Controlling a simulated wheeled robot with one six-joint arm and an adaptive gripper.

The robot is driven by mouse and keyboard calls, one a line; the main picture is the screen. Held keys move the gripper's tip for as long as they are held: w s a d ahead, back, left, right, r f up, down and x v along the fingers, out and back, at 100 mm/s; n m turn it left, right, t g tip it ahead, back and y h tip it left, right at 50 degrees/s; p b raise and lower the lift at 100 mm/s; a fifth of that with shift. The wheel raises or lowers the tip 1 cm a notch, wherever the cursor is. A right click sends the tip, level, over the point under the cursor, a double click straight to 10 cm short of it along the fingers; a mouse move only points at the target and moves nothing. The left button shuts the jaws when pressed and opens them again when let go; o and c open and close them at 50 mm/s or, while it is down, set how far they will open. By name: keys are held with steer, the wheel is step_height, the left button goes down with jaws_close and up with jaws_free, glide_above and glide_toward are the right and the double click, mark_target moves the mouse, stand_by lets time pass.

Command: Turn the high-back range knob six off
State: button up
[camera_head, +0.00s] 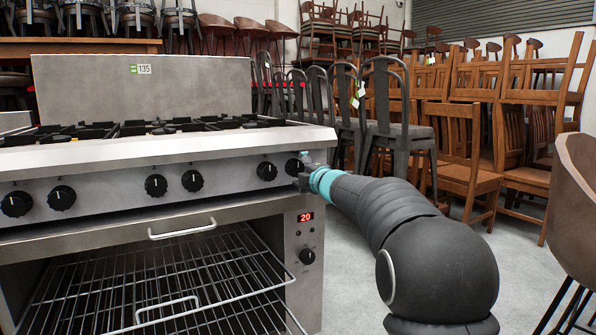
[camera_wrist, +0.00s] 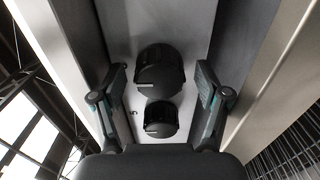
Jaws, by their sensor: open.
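The high-back range (camera_head: 150,205) stands at the left with a row of black knobs along its steel front panel. The rightmost knob (camera_head: 294,167), taken as knob six, is close by my gripper (camera_head: 305,172), which partly hides its right side. In the wrist view my gripper (camera_wrist: 160,78) is open, with one finger on each side of a large black knob (camera_wrist: 160,68). I cannot tell whether the fingers touch it. A second black knob (camera_wrist: 160,118) sits beside it, lower in the picture. Each has a short pale mark near its lower edge.
Below the panel are an open oven cavity with wire racks (camera_head: 160,280), a handle (camera_head: 182,231), a red display reading 20 (camera_head: 305,217) and a small control knob (camera_head: 307,256). Metal chairs (camera_head: 385,125) and stacked wooden chairs (camera_head: 460,150) stand behind. A brown chair (camera_head: 578,190) is at right.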

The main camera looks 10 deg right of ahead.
steer(key=v, duration=1.1)
steer(key=shift+s, duration=0.4)
steer(key=shift+d, duration=0.1)
steer(key=s+d+f+m+g+h, duration=0.4)
steer(key=d+f+m+h, duration=0.4)
steer(key=d+f+m, duration=0.3)
steer(key=s+f+m+g+h+p, duration=0.25)
steer(key=s+m, duration=0.35)
steer(key=s, duration=0.3)
steer(key=s+a+f+m+g+y+p, duration=0.1)
steer(key=s+a+f+m+g, duration=0.2)
steer(key=s, duration=0.6)
steer(key=s+a+f+m+g+y+p, duration=0.1)
steer(key=s+a+m+g+y+p, duration=0.3)
steer(key=s, duration=0.6)
steer(key=s+a+r+n+t+p, duration=0.2)
steer(key=s+a+r, duration=0.3)
steer(key=s+a, duration=0.3)
steer(key=shift+s, duration=0.75)
